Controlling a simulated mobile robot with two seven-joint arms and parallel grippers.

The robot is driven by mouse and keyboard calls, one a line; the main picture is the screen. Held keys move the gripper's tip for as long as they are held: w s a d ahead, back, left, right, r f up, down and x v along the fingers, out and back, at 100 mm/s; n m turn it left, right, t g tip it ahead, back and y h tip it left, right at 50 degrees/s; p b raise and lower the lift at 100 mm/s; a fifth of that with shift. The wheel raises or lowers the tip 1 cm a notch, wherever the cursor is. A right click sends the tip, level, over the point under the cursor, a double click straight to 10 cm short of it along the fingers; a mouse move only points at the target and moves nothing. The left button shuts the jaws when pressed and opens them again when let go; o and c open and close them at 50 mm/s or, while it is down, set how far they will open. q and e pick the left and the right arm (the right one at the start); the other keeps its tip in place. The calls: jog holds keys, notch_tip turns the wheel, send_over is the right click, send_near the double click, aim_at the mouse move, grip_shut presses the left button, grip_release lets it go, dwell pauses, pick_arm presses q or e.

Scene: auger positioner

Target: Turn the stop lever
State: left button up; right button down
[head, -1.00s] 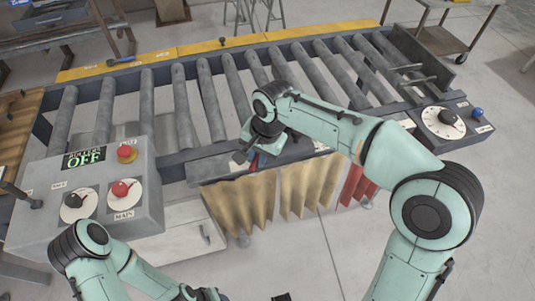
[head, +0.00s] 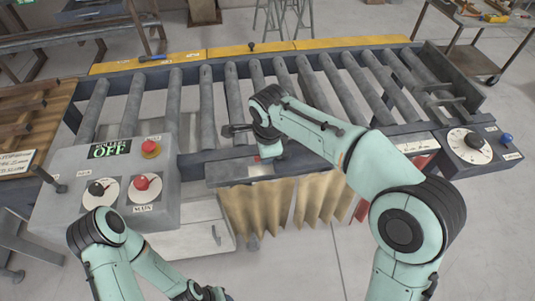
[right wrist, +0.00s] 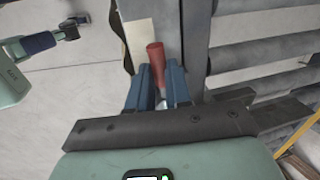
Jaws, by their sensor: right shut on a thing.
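The stop lever shows as a red handle (right wrist: 156,56) in the right wrist view, pointing up between the blue fingers of my right gripper (right wrist: 157,88). The fingers are shut on it, and a grey metal part shows lower between them. In the head view only a bit of red (head: 257,159) shows at the conveyor's front rail, below my right wrist, which hides most of the lever. My left gripper (head: 208,292) is low at the bottom edge of the head view, away from the lever; its fingers cannot be made out.
The roller conveyor (head: 207,105) runs across the view behind the lever. A grey control box (head: 70,185) with dials, red buttons and an OFF display stands at left. A dial panel (head: 490,150) is at right. Tan flaps (head: 258,208) hang below the rail.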

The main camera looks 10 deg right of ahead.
jog(key=shift+w+m, duration=0.2)
jog(key=shift+m, duration=0.3)
jog(key=c, duration=1.1)
grip_release()
jog(key=shift+o, duration=0.2)
pick_arm(q)
jog(key=shift+w+r+p, duration=0.9)
jog(key=shift+r, duration=0.25)
pick_arm(e)
notch_tip(320, 180, up, 13)
jog(key=s, duration=0.2)
jog(key=shift+s, duration=0.3)
pick_arm(q)
jog(key=shift+s, duration=0.1)
